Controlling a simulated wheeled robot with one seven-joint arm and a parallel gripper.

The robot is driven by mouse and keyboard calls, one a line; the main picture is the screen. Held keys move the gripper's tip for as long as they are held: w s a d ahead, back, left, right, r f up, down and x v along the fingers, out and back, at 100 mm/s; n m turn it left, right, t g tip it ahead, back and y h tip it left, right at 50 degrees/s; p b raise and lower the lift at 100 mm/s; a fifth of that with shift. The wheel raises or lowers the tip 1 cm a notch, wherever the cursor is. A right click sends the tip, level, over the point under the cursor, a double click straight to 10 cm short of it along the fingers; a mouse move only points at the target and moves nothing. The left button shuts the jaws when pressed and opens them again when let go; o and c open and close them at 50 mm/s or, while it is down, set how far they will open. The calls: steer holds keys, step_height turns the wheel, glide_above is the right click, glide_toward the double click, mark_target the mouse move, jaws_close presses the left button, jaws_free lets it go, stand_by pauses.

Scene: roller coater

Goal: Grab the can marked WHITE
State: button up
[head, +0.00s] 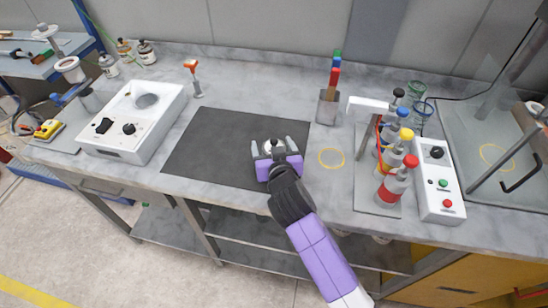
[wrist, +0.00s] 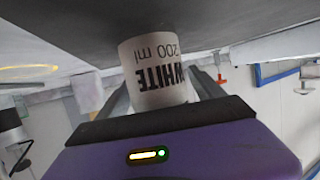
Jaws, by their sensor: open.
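The can marked WHITE (wrist: 152,68) shows upside down in the wrist view, with "WHITE" and "200 ml" on its pale side. It is between the two fingers of my gripper (wrist: 160,92), which are open on either side of it. In the head view my gripper (head: 272,148) is over the dark mat, and only a small part of the can (head: 270,146) shows between the fingers. Whether the fingers touch the can cannot be told.
The dark mat (head: 215,140) is mostly clear. A white device with knobs (head: 150,115) stands to the left. A rack of coloured-cap bottles (head: 392,185), a white control box (head: 436,165) and a marker holder (head: 327,110) stand to the right. A yellow circle (head: 331,158) marks the bench.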

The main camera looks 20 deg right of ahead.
steer(key=c, duration=1.7)
steer(key=shift+r, duration=0.15)
